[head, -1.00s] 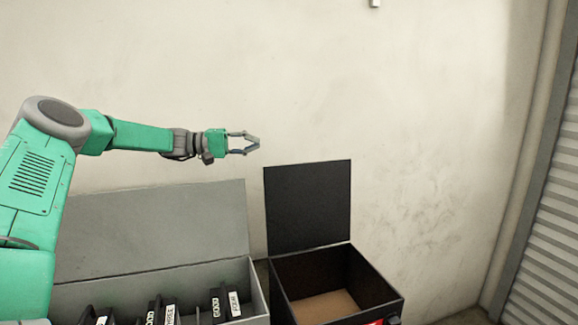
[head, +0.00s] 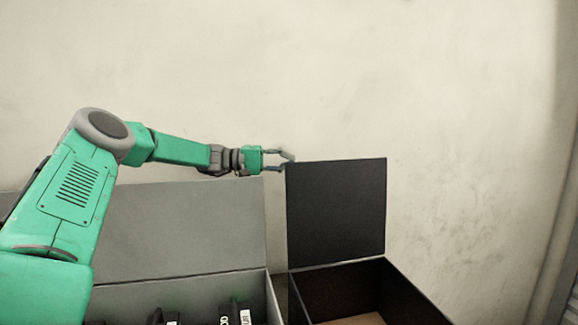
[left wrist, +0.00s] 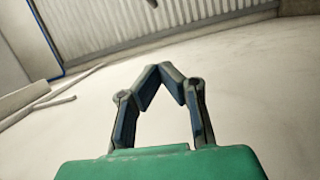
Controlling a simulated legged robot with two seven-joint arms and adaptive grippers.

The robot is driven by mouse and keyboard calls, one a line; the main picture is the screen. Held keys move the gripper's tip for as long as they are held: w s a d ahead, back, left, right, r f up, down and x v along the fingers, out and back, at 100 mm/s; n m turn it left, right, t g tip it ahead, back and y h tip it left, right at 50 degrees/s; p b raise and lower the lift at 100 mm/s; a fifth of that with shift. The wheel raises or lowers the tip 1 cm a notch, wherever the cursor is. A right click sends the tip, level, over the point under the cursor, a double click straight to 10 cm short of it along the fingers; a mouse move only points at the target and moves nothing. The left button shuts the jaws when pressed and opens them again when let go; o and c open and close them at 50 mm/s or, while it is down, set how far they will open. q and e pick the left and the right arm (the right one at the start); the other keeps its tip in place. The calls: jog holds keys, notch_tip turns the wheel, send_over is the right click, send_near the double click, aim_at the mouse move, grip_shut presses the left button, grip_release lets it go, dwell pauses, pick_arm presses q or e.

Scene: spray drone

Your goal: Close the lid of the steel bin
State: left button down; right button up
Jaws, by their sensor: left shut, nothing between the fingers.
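The grey bin (head: 273,304), which looks like the steel one, stands at lower left in the head view, partly cut off by the frame. Its grey lid (head: 180,230) stands open, leaning back by the wall. My left gripper (head: 291,156) is shut and empty, its fingers pointing right. The fingertips are beyond the right end of the grey lid, at the top left corner of the black lid (head: 336,210); I cannot tell whether they touch it. In the left wrist view the fingertips (left wrist: 168,72) meet with nothing between them. My right gripper is out of view.
A black bin (head: 410,295) with its lid upright stands right of the grey bin, a narrow gap between. Dark labelled items (head: 235,312) are in the grey bin. A pale wall (head: 460,100) is behind. The left wrist view shows a ribbed shutter (left wrist: 150,22).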

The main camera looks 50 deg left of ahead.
aim_at(319, 166)
pick_arm(q)
jog(key=w+d, duration=0.1)
jog(key=d, duration=0.1)
jog(key=w+d+p, duration=0.1)
jog(key=d, duration=0.2)
jog(key=w+d, duration=0.1)
jog(key=d, duration=0.2)
jog(key=shift+w+d+f+p, duration=0.15)
jog(key=shift+w+f+p, duration=0.05)
jog(key=shift+f+p, duration=0.1)
